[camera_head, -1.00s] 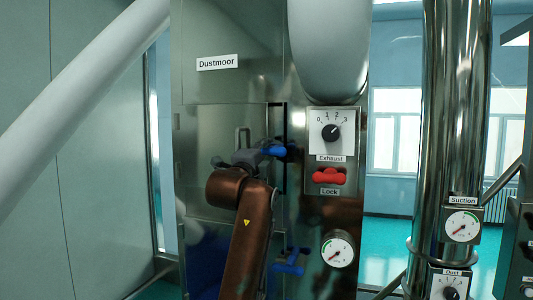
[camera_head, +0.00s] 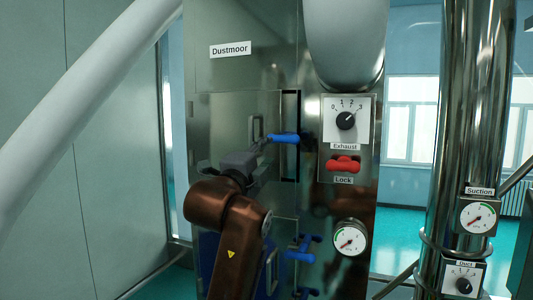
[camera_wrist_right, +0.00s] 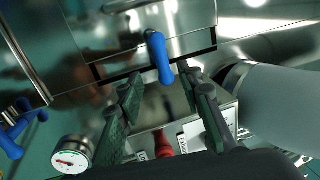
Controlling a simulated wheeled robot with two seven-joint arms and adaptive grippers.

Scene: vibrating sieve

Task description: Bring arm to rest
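My right gripper (camera_head: 262,147), on a brown arm, is just left of the upper blue handle (camera_head: 284,139) on the steel Dustmoor cabinet (camera_head: 240,75). In the right wrist view, its two dark fingers (camera_wrist_right: 160,82) are spread apart. The blue handle (camera_wrist_right: 160,55) shows beyond and between the tips, and I see no finger closed on it. A cabinet door panel (camera_head: 222,115) lies behind the gripper, with a dark gap along its right edge. My left gripper is not in view.
An Exhaust dial (camera_head: 346,121), a red Lock knob (camera_head: 343,164) and a gauge (camera_head: 349,239) are right of the handle. A lower blue handle (camera_head: 303,248) sits beside the arm. A shiny vertical duct (camera_head: 470,110) stands further right. A thick pale pipe (camera_head: 85,100) slants across the left.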

